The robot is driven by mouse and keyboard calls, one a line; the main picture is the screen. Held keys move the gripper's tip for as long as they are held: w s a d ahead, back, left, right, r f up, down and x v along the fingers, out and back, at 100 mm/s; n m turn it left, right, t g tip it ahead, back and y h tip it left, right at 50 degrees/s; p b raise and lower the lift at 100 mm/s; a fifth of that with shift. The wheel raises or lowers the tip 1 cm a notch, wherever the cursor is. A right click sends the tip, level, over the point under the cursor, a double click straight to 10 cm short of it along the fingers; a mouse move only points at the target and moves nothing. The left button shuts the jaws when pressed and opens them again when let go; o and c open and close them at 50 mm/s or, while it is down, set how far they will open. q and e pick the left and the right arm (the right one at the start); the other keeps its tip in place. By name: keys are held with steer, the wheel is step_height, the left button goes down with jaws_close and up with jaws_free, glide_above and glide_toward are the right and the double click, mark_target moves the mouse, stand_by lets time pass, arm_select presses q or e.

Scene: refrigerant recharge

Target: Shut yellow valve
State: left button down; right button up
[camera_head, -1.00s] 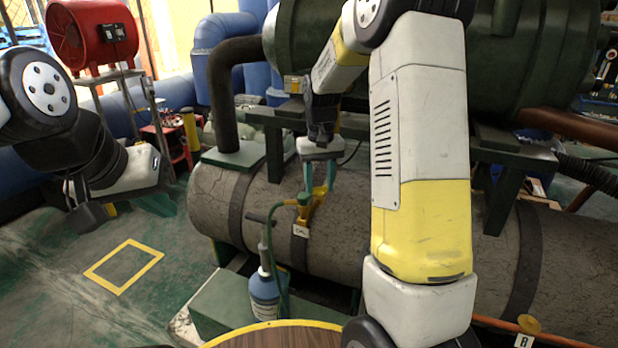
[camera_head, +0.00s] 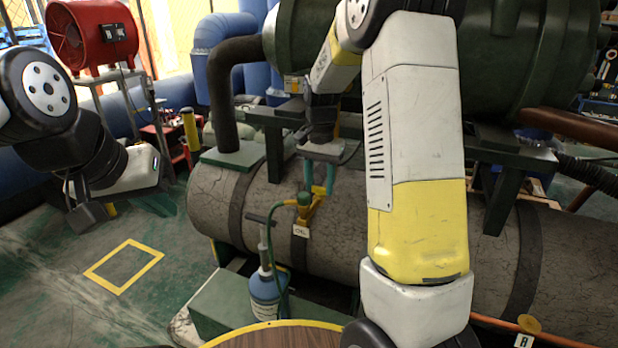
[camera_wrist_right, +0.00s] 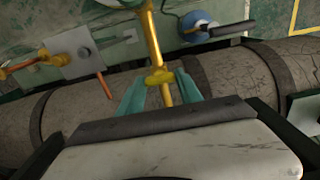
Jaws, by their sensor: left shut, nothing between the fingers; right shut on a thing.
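The yellow valve (camera_head: 316,205) sits on the front of the large grey cracked pipe, above a small white tag. Its yellow handle (camera_wrist_right: 159,78) also shows in the right wrist view, between the teal fingers. My right gripper (camera_head: 320,182) reaches down to it from above and is shut on the handle; it also shows in the right wrist view (camera_wrist_right: 160,90). The fingers partly cover the valve in the head view. My left gripper (camera_head: 158,204) is shut and empty, above the green floor at the far left, well away from the valve.
A blue gas cylinder (camera_head: 266,293) with a green hose stands below the valve. The large grey pipe (camera_head: 335,245) runs across the middle under a green tank (camera_head: 520,60). A red fan (camera_head: 93,35) stands at back left. The floor inside the yellow square (camera_head: 124,268) is clear.

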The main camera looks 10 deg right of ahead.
mark_target(320, 187)
stand_by(0.4)
steer(key=o, duration=1.4)
steer(key=shift+r, duration=0.1)
step_height(320, 187, up, 8)
steer(key=shift+f, duration=0.25)
steer(key=shift+r, duration=0.1)
